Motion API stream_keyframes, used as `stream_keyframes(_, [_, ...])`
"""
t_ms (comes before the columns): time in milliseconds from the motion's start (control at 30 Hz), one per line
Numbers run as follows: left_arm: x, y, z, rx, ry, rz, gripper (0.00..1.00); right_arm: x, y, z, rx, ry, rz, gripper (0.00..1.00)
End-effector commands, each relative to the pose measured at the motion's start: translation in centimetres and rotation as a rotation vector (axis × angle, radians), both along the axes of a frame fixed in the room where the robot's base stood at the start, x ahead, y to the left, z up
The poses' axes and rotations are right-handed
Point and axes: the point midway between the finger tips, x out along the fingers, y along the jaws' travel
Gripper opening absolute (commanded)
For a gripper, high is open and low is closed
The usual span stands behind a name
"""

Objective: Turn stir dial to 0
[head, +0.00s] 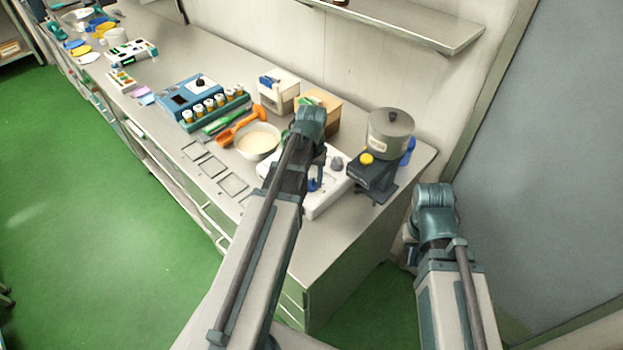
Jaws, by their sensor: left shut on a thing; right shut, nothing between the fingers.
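A white control unit (328,202) lies on the counter near its right end, partly covered by my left arm. A grey knob (337,163) shows on its top. My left gripper (314,184) points down at the unit and is shut on a small blue part, which looks like a dial; the arm hides most of it. No dial label or number is readable. A grey lidded kettle (390,135) stands on a dark base with a yellow knob (366,159), right of the unit. My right gripper (411,254) is shut and empty, off the counter's right end.
A bowl of pale mix (257,141), an orange scoop (240,128) and a blue device with several jars (193,98) stand left of my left arm. Boxes (318,108) stand behind it. A shelf (405,22) hangs above. The green floor (100,220) is clear.

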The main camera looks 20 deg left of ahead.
Motion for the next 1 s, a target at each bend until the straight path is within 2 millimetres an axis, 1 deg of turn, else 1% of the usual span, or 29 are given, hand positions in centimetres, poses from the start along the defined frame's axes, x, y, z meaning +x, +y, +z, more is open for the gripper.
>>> stream_keyframes(200, [-0.01,0.00,-0.01,0.000,0.000,0.200,0.00,0.00,0.00,-0.01,0.000,0.000,0.000,0.00])
stream_keyframes(500, [-0.02,-0.01,-0.01,0.000,0.000,0.429,0.00,0.00,0.00,-0.01,0.000,0.000,0.000,0.00])
stream_keyframes(700, [-0.02,-0.01,-0.01,0.000,0.000,0.528,0.00,0.00,0.00,-0.01,0.000,0.000,0.000,0.00])
stream_keyframes(1000, [-0.02,-0.01,-0.01,0.000,0.000,0.597,0.00,0.00,0.00,-0.01,0.000,0.000,0.000,0.00])
